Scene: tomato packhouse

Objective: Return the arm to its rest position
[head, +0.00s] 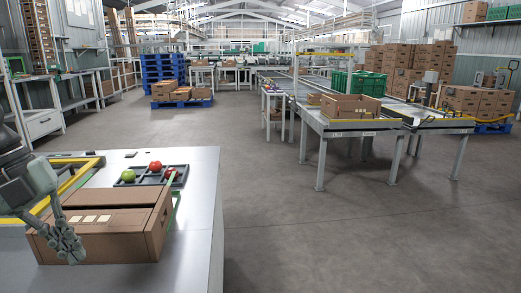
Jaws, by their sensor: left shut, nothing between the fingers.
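My left gripper (72,252) comes in from the left edge in the head view. Its fingers are shut and empty, pointing down in front of the near left part of a brown cardboard box (125,240). I cannot tell whether the fingers touch the box. The box stands on a grey worktable (200,225). My right gripper is not in view.
Behind the box, a dark tray (147,181) holds red and green tomatoes (155,166). A yellow rail (80,160) runs along the table's left part. The table's right side is bare. Beyond is open floor (300,235) and a conveyor (345,126) with a cardboard box.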

